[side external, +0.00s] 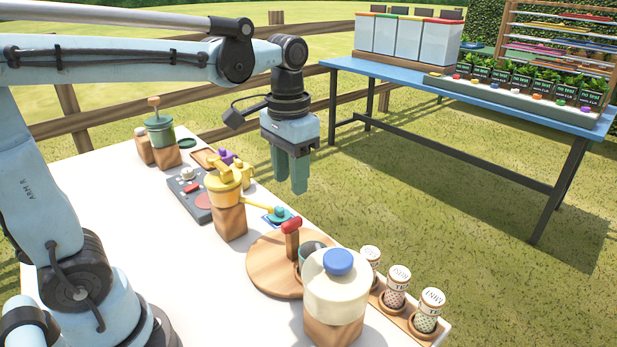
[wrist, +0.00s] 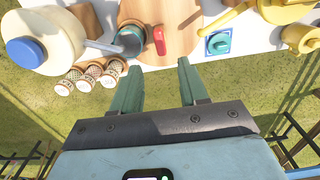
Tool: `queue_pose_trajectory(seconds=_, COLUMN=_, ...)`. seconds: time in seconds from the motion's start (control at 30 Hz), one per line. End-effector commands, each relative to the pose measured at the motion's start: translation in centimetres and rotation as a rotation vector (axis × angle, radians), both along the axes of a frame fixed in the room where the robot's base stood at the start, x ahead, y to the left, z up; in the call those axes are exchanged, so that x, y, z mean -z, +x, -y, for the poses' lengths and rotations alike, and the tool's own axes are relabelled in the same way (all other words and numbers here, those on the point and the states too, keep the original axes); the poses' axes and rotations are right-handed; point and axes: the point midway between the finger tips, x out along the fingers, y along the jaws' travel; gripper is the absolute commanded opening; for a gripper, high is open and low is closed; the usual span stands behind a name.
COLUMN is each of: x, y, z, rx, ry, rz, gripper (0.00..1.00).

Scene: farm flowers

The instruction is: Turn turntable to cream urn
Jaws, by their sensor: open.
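The turntable (side external: 268,279) is a round wooden disc near the front of the white table; it also shows in the wrist view (wrist: 186,40). A red-topped handle (side external: 291,226) stands up from it. A dark cup (side external: 312,250) sits on it, partly hidden behind the urn. The cream urn (side external: 335,292) with a blue knob stands on a wooden block beside the turntable; in the wrist view (wrist: 70,25) its spout points toward the cup. My gripper (side external: 291,184) is open and empty, in the air above and apart from the turntable. In the wrist view the red handle (wrist: 158,41) lies beyond the fingertips.
A yellow urn (side external: 224,190) stands on a block with its long spout by a teal knob (side external: 279,213). Several patterned canisters (side external: 396,284) stand in a rack near the cream urn. A green urn (side external: 160,130) and a control panel (side external: 189,187) are farther back. A blue table (side external: 470,125) stands beyond.

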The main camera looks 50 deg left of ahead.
Motion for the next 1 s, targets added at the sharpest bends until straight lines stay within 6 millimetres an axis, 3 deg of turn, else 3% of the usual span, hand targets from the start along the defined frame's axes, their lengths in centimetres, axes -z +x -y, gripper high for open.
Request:
queue_pose_trajectory(seconds=0.2, x=-2.4, y=0.0, z=0.0, rx=0.001, ry=0.000, rz=0.000, gripper=0.44)
queue_pose_trajectory(seconds=0.43, x=-3.1, y=0.0, z=0.0, rx=0.001, ry=0.000, rz=0.000, gripper=0.44)
queue_pose_trajectory(seconds=0.77, x=-2.9, y=-0.2, z=0.0, rx=0.000, ry=0.000, rz=0.017, gripper=0.44)
queue_pose_trajectory(seconds=1.0, x=-0.4, y=-2.0, z=0.0, rx=-0.005, ry=-0.001, rz=0.218, gripper=0.44)
